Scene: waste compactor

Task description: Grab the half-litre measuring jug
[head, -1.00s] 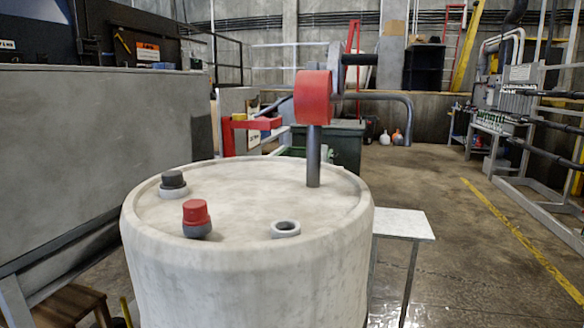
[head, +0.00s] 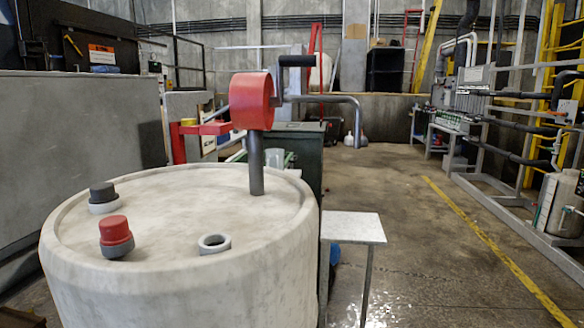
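I cannot make out a half-litre measuring jug for certain. A small pale, see-through shape (head: 275,157) shows just behind the pump's post, and I cannot tell what it is. Neither of my grippers is in view.
A large pale drum (head: 150,285) fills the lower left, with a red crank pump (head: 252,101), a red cap (head: 115,230), a black cap (head: 102,192) and an open bung ring (head: 214,243). A small white-topped table (head: 353,228) stands right of it. The floor (head: 430,260) further right is clear.

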